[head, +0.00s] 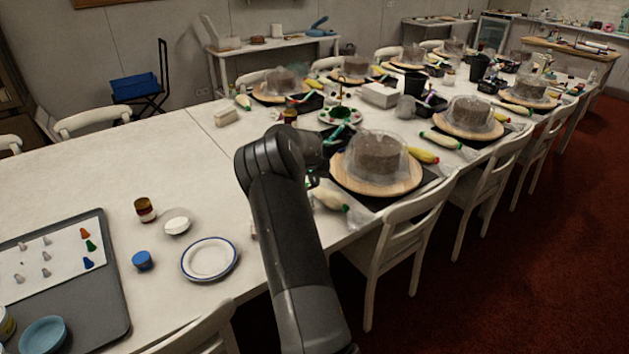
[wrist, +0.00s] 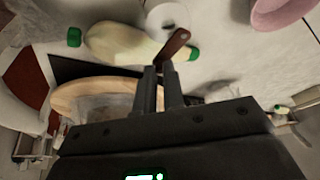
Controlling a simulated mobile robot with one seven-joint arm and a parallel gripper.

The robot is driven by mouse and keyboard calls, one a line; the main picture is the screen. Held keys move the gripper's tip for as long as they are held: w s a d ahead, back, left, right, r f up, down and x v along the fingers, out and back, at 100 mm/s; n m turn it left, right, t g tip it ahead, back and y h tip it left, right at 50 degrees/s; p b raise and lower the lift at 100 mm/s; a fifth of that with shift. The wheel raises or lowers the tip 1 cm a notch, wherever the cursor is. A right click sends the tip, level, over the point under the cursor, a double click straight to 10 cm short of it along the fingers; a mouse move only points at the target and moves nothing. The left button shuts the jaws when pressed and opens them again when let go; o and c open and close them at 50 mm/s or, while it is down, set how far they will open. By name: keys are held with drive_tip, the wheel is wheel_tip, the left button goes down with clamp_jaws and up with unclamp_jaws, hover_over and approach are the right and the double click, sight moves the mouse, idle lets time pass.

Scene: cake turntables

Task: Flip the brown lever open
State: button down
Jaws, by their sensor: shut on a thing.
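The brown lever (wrist: 177,43) shows in the wrist view as a short, flat, tilted piece with a small hole near its upper end. My gripper (wrist: 161,68) has its two dark fingers close together on the lower end of the lever. The fingertips hide that end, and I cannot tell what the lever is fixed to. A white round object (wrist: 166,16) lies just beyond it. In the head view my own arm reaches over the table and hides the gripper; I cannot make out the lever there.
A piping bag (wrist: 125,44) with a green cap lies close beside the fingers, near a wooden turntable (wrist: 72,96). A pink bowl (wrist: 279,12) is at the upper right. In the head view, a covered cake (head: 376,160) stands right of my arm; the white table (head: 190,170) is fairly clear leftward.

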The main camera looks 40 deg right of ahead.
drive_tip(key=shift+w+n+t+y, duration=0.3)
drive_tip(key=shift+n, duration=0.7)
drive_tip(key=c, duration=1.5)
unclamp_jaws()
drive_tip(key=v, duration=1)
drive_tip(key=shift+r, duration=0.4)
